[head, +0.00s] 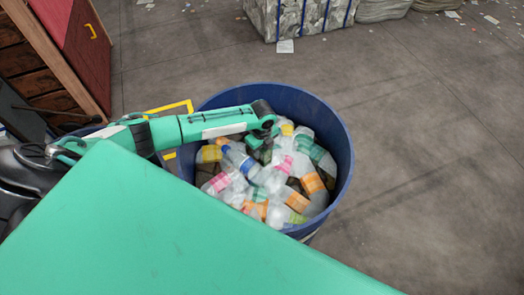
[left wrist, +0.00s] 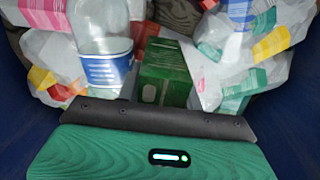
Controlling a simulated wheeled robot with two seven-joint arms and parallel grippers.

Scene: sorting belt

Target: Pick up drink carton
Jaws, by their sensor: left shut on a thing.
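A dark green drink carton (left wrist: 165,72) with a pale label shows in the left wrist view, straight ahead of my left gripper's dark front edge, which hides its near end. My left gripper (head: 266,135) reaches over the round blue bin (head: 344,150) in the head view, with its jaws down among the bottles. It is shut on the green carton, of which only a dark green patch (head: 263,155) shows below the jaws in the head view. The fingertips are largely hidden. My right gripper is not in view.
The bin is full of clear bottles with coloured labels; one with a blue and white label (left wrist: 105,68) lies close beside the carton. A red and brown cabinet (head: 75,50) stands at upper left. A bale (head: 300,18) stands at the back. Grey floor on the right is clear.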

